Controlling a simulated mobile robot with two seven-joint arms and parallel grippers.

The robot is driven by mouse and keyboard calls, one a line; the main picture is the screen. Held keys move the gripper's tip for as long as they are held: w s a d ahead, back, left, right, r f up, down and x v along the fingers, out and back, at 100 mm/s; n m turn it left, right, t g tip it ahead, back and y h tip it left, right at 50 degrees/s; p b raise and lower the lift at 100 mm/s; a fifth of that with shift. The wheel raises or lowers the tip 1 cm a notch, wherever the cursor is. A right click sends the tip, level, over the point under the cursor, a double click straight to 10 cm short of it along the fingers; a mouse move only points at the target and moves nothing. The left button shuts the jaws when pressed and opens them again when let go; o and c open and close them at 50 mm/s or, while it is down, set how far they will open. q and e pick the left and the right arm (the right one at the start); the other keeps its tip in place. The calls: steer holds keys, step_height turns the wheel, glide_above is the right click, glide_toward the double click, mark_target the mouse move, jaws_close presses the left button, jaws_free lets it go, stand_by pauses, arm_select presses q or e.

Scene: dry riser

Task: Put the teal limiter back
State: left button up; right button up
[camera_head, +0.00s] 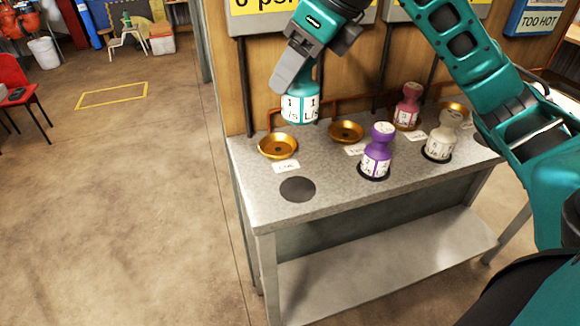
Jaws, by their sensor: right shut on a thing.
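My right gripper (298,74) is shut on the teal limiter (300,108), which has a white band marked 1 L/s. It holds the limiter roughly upright, above the back left of the bench and apart from the left brass dish (278,147). The gripper hides the limiter's top. The left dish is empty, with a white tag (286,167) in front of it. An empty dark disc (297,189) lies on the bench front. My left gripper is out of view.
The middle brass dish (346,131) is empty. The purple limiter (376,155) and cream limiter (440,140) stand on dark discs. The red limiter (407,108) stands at the back, near another brass dish (458,106). Pipes and a wooden wall (228,70) rise behind the bench (335,190).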

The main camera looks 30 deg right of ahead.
step_height(320, 180, down, 16)
steer(key=b, duration=0.3)
steer(key=shift+f, duration=0.15)
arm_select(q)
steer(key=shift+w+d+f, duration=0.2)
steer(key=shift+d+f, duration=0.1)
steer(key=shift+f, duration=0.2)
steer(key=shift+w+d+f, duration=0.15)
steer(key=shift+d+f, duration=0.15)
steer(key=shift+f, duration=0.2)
arm_select(e)
steer(key=shift+f+b, duration=0.15)
steer(key=shift+b, duration=0.25)
steer(key=o, duration=1.3)
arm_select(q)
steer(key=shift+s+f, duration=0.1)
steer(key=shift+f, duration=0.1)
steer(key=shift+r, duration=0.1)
